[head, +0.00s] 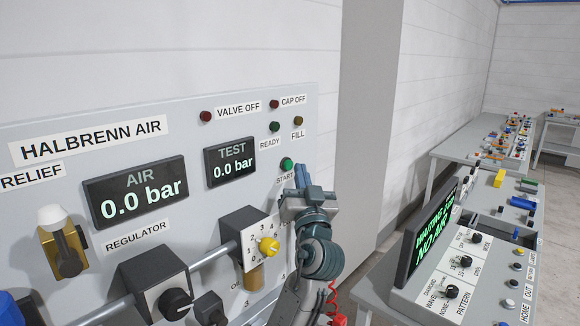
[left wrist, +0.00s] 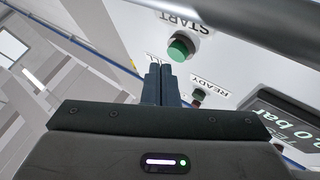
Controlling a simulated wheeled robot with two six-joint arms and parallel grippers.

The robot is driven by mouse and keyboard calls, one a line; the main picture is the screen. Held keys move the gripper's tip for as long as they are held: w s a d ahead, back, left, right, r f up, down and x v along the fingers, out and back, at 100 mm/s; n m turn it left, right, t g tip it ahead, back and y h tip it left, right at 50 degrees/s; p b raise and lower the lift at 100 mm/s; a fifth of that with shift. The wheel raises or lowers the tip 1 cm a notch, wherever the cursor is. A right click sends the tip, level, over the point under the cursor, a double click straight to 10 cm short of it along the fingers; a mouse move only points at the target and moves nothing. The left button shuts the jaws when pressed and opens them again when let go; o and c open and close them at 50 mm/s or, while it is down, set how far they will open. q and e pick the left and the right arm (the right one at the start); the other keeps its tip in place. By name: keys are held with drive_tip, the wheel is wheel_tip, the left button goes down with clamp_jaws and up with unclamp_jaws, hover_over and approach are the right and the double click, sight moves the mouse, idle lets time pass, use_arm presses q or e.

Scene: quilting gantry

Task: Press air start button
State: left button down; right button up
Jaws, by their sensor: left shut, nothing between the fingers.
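The air start button (head: 286,164) is a green round button on the grey air panel (head: 60,120), above a START label. It also shows in the left wrist view (left wrist: 181,47), just beyond and right of my fingertips. My left gripper (head: 301,172) is shut and empty, right beside the button in the head view. In the left wrist view its two dark fingers (left wrist: 160,70) lie together, and the button looks uncovered. I cannot tell how far the fingertips are from the panel. My right gripper is not in view.
The AIR display (head: 136,192) and TEST display (head: 231,162) both read 0.0 bar. A yellow knob (head: 269,247) and a pipe (head: 212,257) stick out below. A console (head: 450,290) with a NO AIR screen (head: 432,230) stands at the right, with benches behind.

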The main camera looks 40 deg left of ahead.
use_arm(q)
drive_tip(key=shift+a, duration=0.45)
drive_tip(key=shift+a+b, duration=0.4)
drive_tip(key=shift+b, duration=0.05)
idle(0.5)
drive_tip(key=shift+d, duration=0.1)
drive_tip(key=shift+d+b, duration=0.35)
drive_tip(key=shift+d, duration=0.45)
drive_tip(key=d+b, duration=0.1)
drive_tip(key=d, duration=0.1)
drive_tip(key=d+b, duration=0.1)
drive_tip(key=d, duration=0.2)
drive_tip(key=shift+s, duration=0.2)
